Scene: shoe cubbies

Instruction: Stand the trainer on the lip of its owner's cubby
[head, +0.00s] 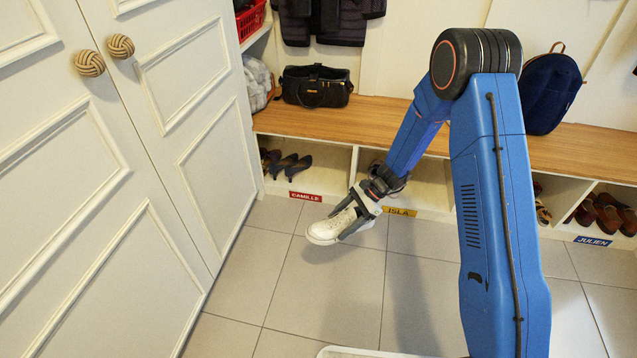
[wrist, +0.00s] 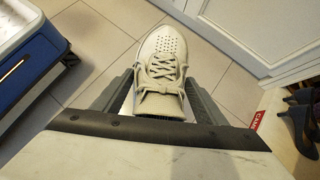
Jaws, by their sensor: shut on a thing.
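My gripper (head: 354,211) is shut on a white lace-up trainer (head: 328,230), holding it above the floor in front of the cubbies. In the wrist view the trainer (wrist: 163,68) sits between the two fingers (wrist: 158,100), its perforated toe pointing away from my wrist. The cubby row has a red CAMILLE label (head: 305,197), a yellow ISLA label (head: 399,212) and a blue JULIEN label (head: 593,241) along its lip. The trainer is in front of the stretch between CAMILLE and ISLA. My arm hides part of the ISLA cubby and the one beside it. No owner's name is readable on the trainer.
Dark heels (head: 290,166) stand in the CAMILLE cubby and brown shoes (head: 605,213) in the JULIEN cubby. A wooden bench top (head: 350,118) covers the cubbies, bearing a black bag (head: 315,87) and a blue backpack (head: 549,92). White cupboard doors (head: 150,130) bound the left. Floor in front is clear.

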